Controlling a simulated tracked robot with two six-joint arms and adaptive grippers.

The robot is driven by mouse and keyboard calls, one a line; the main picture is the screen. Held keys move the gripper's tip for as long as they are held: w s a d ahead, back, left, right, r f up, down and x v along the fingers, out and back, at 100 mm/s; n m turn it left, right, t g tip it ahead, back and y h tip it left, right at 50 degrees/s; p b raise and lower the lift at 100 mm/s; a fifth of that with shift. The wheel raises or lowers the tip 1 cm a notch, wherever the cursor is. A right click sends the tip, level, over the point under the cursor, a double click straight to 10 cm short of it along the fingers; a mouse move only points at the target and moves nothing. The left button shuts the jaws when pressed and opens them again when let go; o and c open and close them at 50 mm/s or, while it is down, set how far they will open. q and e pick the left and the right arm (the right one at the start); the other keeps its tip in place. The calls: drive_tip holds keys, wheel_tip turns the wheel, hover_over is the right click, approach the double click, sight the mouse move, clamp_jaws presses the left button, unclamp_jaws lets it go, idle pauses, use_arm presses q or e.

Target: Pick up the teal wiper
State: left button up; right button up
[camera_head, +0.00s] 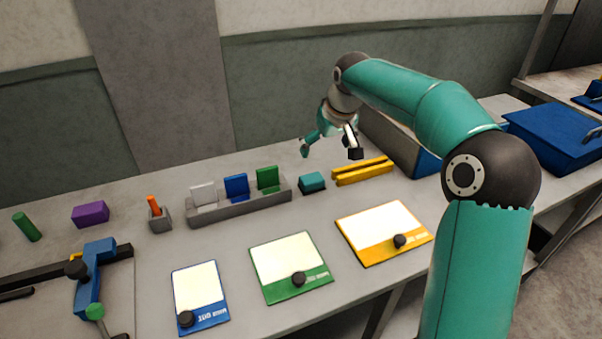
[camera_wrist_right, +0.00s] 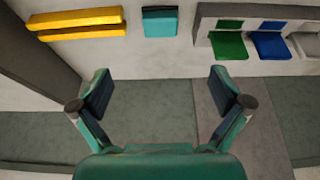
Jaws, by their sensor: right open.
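The teal wiper (camera_head: 312,182) is a small block lying on the grey bench, between the slotted rack and the yellow bars. In the right wrist view the wiper (camera_wrist_right: 160,22) shows at the top, beyond and between my fingertips. My right gripper (camera_head: 329,150) is open and empty, above the bench near the wiper. In the right wrist view its two fingers (camera_wrist_right: 162,88) are spread wide with nothing between them. My left gripper is not in view.
A grey rack (camera_head: 240,207) holding white, blue and green plates stands left of the wiper. Two yellow bars (camera_head: 362,172) lie to its right, beside a blue-sided bin (camera_head: 427,162). Blue, green (camera_head: 290,267) and yellow framed boards lie in front. A purple block (camera_head: 90,214) sits left.

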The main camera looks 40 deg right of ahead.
approach(311, 176)
drive_tip(key=x, duration=0.5)
drive_tip(key=shift+s+f, duration=0.15)
drive_tip(key=shift+s, duration=0.25)
drive_tip(key=shift+p+x, duration=0.7)
drive_tip(key=shift+x, duration=2)
drive_tip(key=c, duration=1.3)
drive_tip(key=shift+w+r, duration=0.1)
drive_tip(key=shift+r, duration=0.55)
drive_tip(key=shift+c, duration=0.2)
wheel_tip(311, 176, up, 19)
drive_tip(key=p, duration=0.1)
drive_tip(key=shift+p, duration=0.4)
drive_tip(key=shift+a+f, duration=0.1)
